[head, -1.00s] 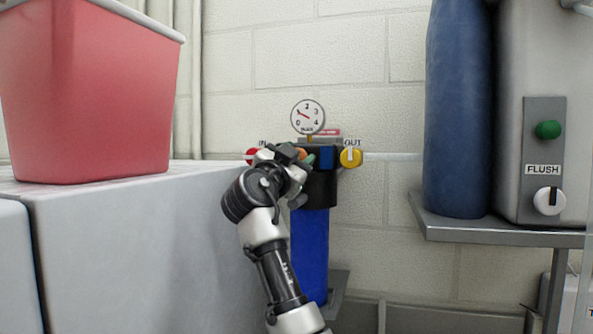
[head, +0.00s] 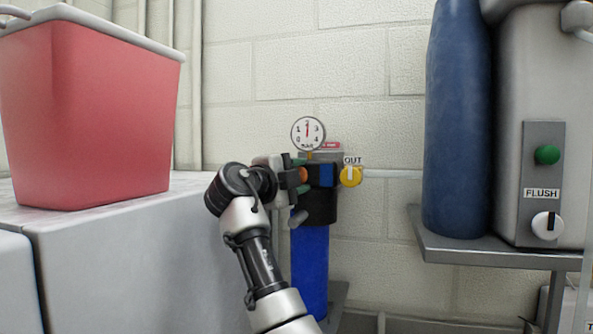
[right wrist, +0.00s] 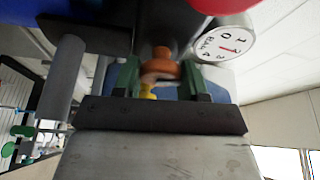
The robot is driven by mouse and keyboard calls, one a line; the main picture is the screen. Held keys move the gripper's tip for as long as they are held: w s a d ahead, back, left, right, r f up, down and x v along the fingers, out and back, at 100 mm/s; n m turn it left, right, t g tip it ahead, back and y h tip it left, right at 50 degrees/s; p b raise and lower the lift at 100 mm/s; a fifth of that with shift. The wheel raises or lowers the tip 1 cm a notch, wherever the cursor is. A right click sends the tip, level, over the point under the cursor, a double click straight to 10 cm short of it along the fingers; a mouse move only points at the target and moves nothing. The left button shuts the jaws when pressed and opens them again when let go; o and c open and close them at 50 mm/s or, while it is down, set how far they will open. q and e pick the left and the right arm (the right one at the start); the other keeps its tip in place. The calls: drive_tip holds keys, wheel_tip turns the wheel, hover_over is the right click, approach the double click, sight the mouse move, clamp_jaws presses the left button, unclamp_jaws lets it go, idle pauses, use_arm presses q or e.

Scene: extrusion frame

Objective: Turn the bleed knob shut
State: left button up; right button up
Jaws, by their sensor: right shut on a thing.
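The bleed knob (head: 304,174) is a small orange knob on the black head of the blue filter housing (head: 310,265). My right gripper (head: 301,176) reaches it from the left in the head view and covers part of it. In the right wrist view, the orange knob (right wrist: 160,68) sits between the green-padded fingers (right wrist: 160,78), which are shut on it. The knob's exact turn angle cannot be told. The round gauge (head: 308,133) above the housing has its red needle pointing nearly straight up. My left gripper is not in view.
A red bin (head: 88,115) stands on a grey surface at left. A blue cylinder (head: 457,120) and a FLUSH panel (head: 543,185) stand on a shelf at right.

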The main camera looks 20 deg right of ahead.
drive_tip(key=shift+m+g+y+p, duration=0.3)
drive_tip(key=shift+m+g+p, duration=0.1)
drive_tip(key=shift+m, duration=0.5)
drive_tip(key=shift+f, duration=0.1)
drive_tip(key=o, duration=0.9)
drive_tip(key=shift+c, duration=0.2)
drive_tip(key=b+v, duration=0.5)
drive_tip(key=v, duration=0.5)
drive_tip(key=shift+s+a, duration=0.25)
